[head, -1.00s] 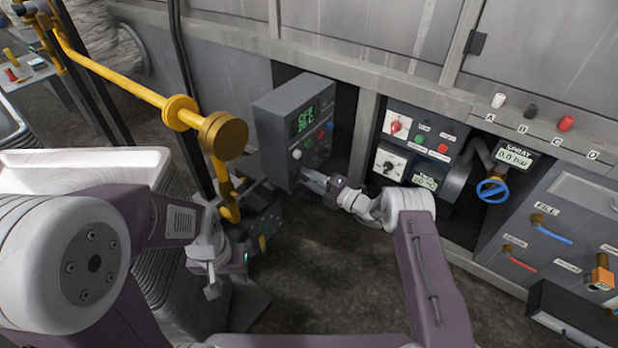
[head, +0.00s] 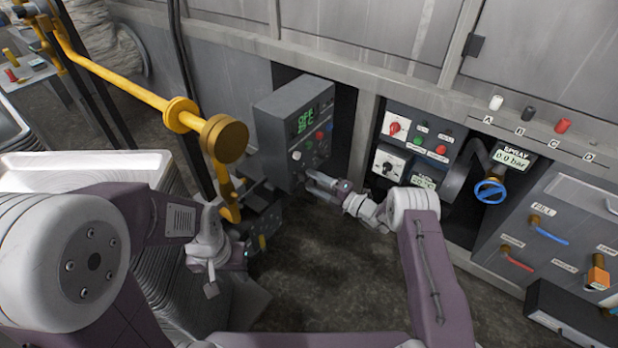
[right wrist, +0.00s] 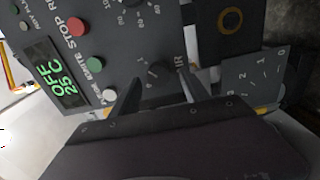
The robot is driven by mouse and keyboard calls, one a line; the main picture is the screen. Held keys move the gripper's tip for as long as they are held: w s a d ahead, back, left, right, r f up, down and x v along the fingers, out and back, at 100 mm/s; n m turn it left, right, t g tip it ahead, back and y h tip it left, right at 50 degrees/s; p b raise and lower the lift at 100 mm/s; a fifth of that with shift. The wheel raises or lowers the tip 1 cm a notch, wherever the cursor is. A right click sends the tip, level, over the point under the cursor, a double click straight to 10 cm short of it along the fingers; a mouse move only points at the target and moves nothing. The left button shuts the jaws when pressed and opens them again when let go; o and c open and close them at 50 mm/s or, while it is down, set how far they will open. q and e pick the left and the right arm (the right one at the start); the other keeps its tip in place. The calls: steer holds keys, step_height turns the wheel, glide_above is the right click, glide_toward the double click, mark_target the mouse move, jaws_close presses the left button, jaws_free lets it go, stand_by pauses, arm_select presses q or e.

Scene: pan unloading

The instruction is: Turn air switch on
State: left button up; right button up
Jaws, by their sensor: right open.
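The grey control box (head: 270,135) stands left of the panel recess, with a green display reading OFF 25 C. In the right wrist view its face shows a dark round air switch knob (right wrist: 159,71) beside a partly hidden label ending in "IR", with a small 1 next to it. My right gripper (head: 308,178) is at the lower front of the box. In the right wrist view its open fingers (right wrist: 158,85) lie on either side of the knob; contact cannot be told. My left gripper (head: 258,193) is beside the yellow pipe, its jaws unclear.
Red (right wrist: 79,27), green (right wrist: 94,65) and white (right wrist: 109,94) buttons sit near the knob. A yellow pipe (head: 130,88) crosses at left. A second panel (head: 418,135) with switches and a blue valve wheel (head: 490,191) are to the right. The floor below is clear.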

arm_select(q)
step_height(320, 180, up, 4)
steer(key=shift+f+p, duration=0.25)
steer(key=shift+p, duration=0.95)
arm_select(e)
steer(key=v, duration=0.6)
steer(key=shift+s+d, duration=0.25)
steer(key=shift+d, duration=0.05)
